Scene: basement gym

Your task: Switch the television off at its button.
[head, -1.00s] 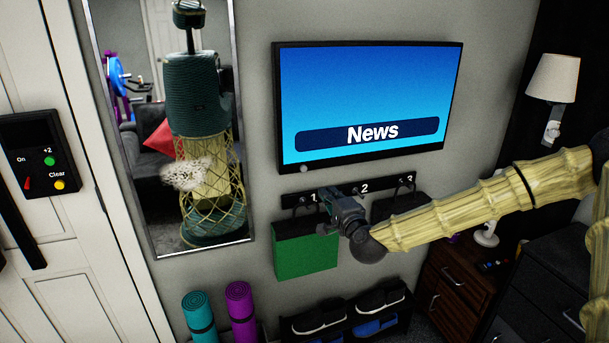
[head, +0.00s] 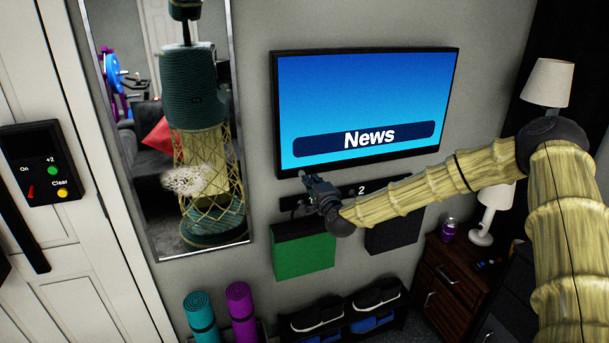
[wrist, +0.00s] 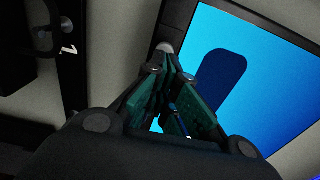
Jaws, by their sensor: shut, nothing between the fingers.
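The television (head: 365,95) hangs on the wall, its screen lit blue with a "News" banner. It also fills the upper right of the wrist view (wrist: 270,75). A small round grey button (wrist: 165,47) shows on its dark frame in the wrist view, just beyond my fingertips. My gripper (head: 303,177) is shut and empty at the television's lower left corner. It also shows in the wrist view (wrist: 168,62), with its fingers pointing at the button. I cannot tell whether they touch it. In the head view the button is hidden behind my gripper.
A numbered hook rail (head: 350,191) runs just below the television, with a green bag (head: 303,257) and a dark bag (head: 391,238) under it. A mirror (head: 244,190) stands to the left. A lamp (head: 495,190) and purple can (head: 448,230) are at the lower right.

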